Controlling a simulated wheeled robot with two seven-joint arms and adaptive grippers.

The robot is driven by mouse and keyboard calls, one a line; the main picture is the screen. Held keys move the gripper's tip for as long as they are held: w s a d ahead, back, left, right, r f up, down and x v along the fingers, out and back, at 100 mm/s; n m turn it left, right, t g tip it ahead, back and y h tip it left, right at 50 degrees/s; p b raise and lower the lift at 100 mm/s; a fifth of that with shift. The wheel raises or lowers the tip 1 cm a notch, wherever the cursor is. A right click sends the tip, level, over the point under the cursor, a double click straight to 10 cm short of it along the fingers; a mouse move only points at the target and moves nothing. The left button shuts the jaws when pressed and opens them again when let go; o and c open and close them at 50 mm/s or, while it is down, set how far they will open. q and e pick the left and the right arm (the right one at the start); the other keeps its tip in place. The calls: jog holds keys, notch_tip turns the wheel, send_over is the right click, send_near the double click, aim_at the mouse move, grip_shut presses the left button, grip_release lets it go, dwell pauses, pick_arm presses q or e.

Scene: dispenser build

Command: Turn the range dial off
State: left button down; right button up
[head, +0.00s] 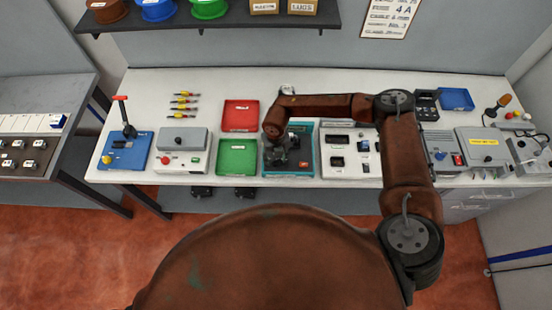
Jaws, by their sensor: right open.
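My right arm reaches across the bench from the right. Its gripper (284,158) points down over a teal-edged unit (308,134) in the middle of the bench and is open. The gripper covers much of the unit's face; an orange-red patch shows at its lower right. I cannot make out a range dial there, and cannot tell whether the fingers touch the unit. My left gripper is not in view.
A red tray (240,114) and a green tray (238,157) lie left of the unit. A grey box (183,138) and a blue lever base (125,150) stand farther left. A white panel (342,164) is right of the unit. Grey devices (483,148) stand at the right end.

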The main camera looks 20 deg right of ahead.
jog(key=shift+c, duration=0.4)
grip_shut()
